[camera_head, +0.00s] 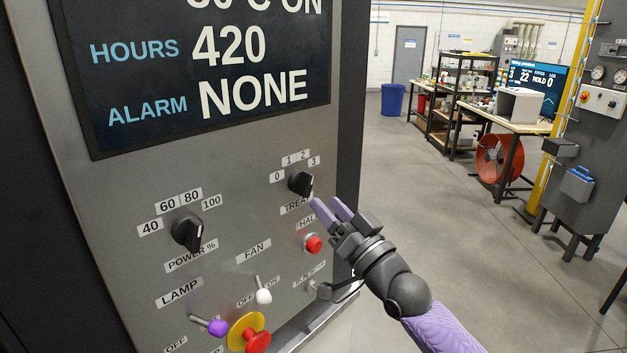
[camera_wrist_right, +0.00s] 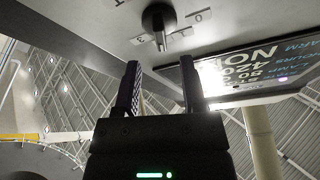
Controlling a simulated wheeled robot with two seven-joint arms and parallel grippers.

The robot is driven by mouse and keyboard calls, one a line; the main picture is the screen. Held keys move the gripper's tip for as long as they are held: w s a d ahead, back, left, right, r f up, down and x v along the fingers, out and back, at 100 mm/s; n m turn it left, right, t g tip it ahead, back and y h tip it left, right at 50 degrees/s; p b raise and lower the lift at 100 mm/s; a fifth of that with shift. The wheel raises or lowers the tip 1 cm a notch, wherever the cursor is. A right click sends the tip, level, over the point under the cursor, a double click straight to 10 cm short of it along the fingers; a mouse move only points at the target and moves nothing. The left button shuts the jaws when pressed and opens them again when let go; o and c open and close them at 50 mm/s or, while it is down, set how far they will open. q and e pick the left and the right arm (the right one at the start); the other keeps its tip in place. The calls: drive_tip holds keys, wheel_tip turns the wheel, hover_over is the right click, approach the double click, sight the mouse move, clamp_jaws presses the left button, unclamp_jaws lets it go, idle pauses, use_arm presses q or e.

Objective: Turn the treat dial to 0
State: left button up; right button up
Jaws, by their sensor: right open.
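The treat dial (camera_head: 301,183) is a black knob on the grey machine panel, below an arc of labels 0, 1, 2 and 3. I cannot tell for sure which number its pointer marks. It also shows at the top of the right wrist view (camera_wrist_right: 158,20), ahead of the fingertips and between their lines. My right gripper (camera_head: 328,208) has purple-tipped fingers just below and right of the dial, apart from it. In the right wrist view its two fingers (camera_wrist_right: 160,72) stand apart with nothing between them. The gripper partly covers the TREAT label. My left gripper is out of view.
The power dial (camera_head: 188,233) sits left on the panel. A red button (camera_head: 313,243) is just below the treat dial, close to my right gripper. Fan (camera_head: 263,290) and lamp (camera_head: 212,326) switches and a red-and-yellow knob (camera_head: 250,335) are lower. Open floor lies to the right.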

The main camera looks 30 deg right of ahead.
sight(310, 187)
drive_tip(key=x, duration=0.4)
drive_tip(key=shift+w+p, duration=0.2)
drive_tip(key=shift+p, duration=0.15)
clamp_jaws()
